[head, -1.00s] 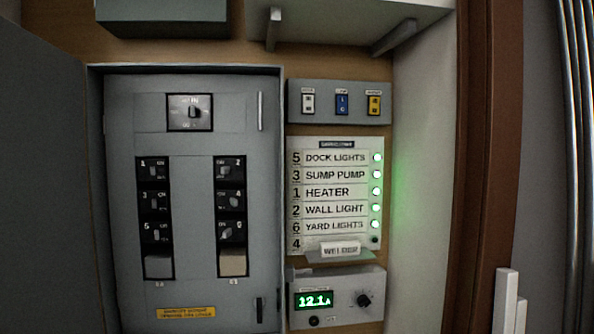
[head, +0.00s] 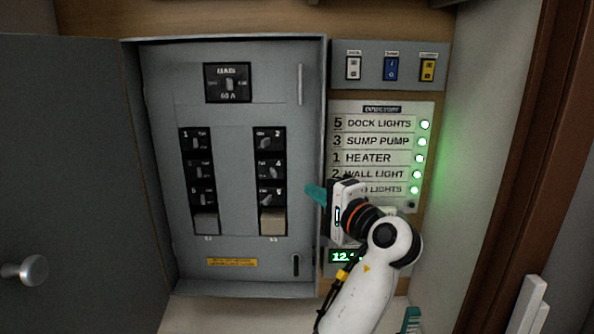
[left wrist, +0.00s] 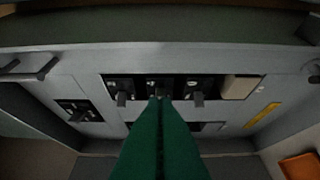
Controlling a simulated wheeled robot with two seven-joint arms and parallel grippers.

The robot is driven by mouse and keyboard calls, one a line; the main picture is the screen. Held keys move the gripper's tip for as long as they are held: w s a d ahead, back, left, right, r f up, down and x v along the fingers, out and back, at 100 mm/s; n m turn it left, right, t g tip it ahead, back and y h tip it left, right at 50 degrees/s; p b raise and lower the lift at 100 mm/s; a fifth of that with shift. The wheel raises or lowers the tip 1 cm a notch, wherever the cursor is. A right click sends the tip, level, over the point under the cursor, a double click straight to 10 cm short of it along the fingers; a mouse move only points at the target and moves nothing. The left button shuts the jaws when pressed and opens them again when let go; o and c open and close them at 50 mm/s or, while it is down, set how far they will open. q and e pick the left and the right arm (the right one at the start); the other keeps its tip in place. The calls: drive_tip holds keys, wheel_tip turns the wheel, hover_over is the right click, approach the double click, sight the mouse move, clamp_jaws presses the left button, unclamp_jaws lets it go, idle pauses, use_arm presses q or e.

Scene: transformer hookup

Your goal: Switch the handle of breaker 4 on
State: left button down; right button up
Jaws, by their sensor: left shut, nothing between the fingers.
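Breaker 4 (head: 270,170) is the middle one in the right column of the grey panel. Its handle sits further right than those of breakers 2 (head: 268,140) and 6 (head: 268,197). My left gripper (head: 315,193) is shut and empty, with teal fingers, to the right of breakers 4 and 6 in the head view. In the left wrist view, the closed green fingertips (left wrist: 160,100) point at the middle breaker of the row, breaker 4 (left wrist: 161,86), and overlap its handle; contact cannot be told. A teal piece at the bottom edge (head: 410,320) is probably part of my right gripper.
The panel door (head: 70,150) stands open on the left. The directory (head: 380,135) shows several green lamps; its lowest visible lamp (head: 411,204) is dark. My left arm covers its lower rows and part of the meter (head: 343,256). Rocker switches (head: 390,68) sit above.

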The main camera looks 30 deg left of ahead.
use_arm(q)
drive_tip(key=shift+a, duration=0.1)
drive_tip(key=p, duration=0.3)
approach(280, 170)
drive_tip(key=x, duration=0.5)
drive_tip(key=shift+s, duration=0.1)
drive_tip(key=shift+w+a+p, duration=0.25)
drive_tip(key=shift+a+p, duration=0.1)
drive_tip(key=shift+a, duration=0.2)
drive_tip(key=shift+w, duration=0.1)
